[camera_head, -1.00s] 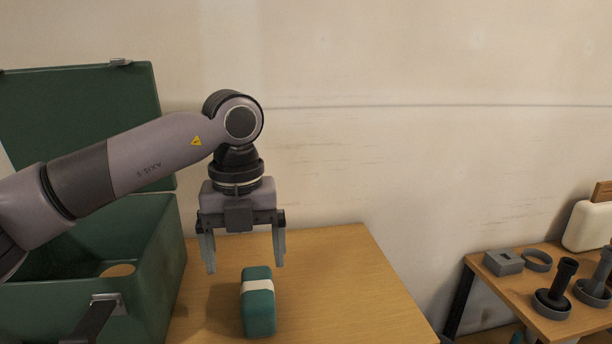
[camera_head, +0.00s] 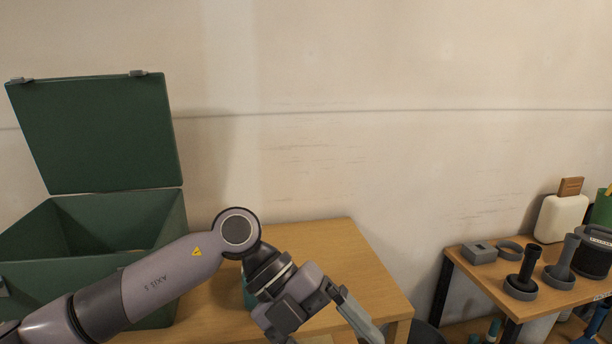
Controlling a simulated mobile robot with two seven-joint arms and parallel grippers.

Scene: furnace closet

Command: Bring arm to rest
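My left arm comes in from the left, low in the picture. Its gripper (camera_head: 328,335) is tilted, pointing down and right at the bottom edge. One grey finger shows on the right; the other side is cut off by the frame. The jaws look spread wide, with nothing seen between them. A teal block (camera_head: 249,297) stands on the wooden table (camera_head: 330,245), mostly hidden behind my wrist. My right gripper is out of view.
An open green box (camera_head: 95,85) with its lid raised stands at the left, behind my forearm. A lower wooden shelf (camera_head: 465,265) at the right holds grey and black parts and a white container (camera_head: 560,218). The table's back right is clear.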

